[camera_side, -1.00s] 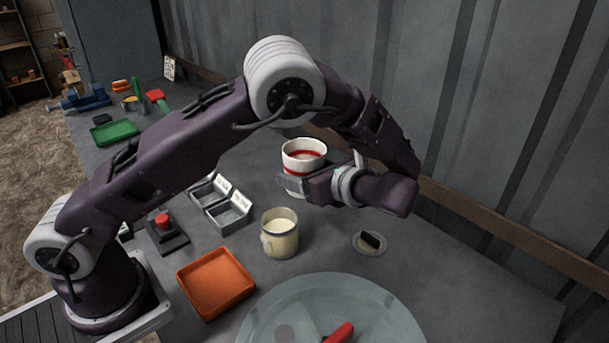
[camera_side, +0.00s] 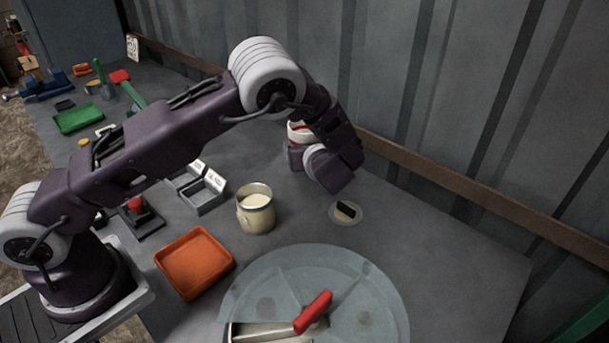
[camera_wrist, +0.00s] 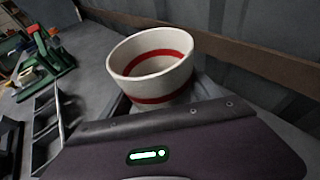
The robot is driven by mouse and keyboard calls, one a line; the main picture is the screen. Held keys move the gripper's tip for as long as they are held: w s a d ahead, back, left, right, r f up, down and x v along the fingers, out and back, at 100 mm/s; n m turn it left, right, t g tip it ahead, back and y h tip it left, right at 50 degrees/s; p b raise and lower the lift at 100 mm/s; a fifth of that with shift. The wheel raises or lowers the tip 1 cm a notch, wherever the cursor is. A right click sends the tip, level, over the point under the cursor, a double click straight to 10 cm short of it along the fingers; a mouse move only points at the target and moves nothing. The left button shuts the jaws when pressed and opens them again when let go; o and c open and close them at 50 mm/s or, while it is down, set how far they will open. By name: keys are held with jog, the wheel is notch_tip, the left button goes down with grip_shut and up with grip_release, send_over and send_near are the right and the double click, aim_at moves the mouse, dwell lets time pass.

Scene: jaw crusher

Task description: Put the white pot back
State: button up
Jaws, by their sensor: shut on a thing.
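The white pot (camera_side: 294,127) with a red band is at the back of the bench, partly hidden behind my wrist in the side view. In the wrist view the pot (camera_wrist: 150,62) stands just beyond the gripper body, with its open mouth and a red band inside and outside visible; it looks empty. My gripper (camera_side: 297,147) is shut on the pot. The fingertips are hidden, and I cannot tell whether the pot's base touches the bench.
A small dish with a dark block (camera_side: 346,211) lies right. A clear disc (camera_side: 375,292) with a red-handled thing (camera_side: 313,312) is nearest.

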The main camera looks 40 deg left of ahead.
aim_at(306, 181)
notch_tip(306, 181, down, 8)
jog(key=shift+r, duration=0.25)
jog(key=shift+f, duration=0.15)
jog(key=o, duration=1.6)
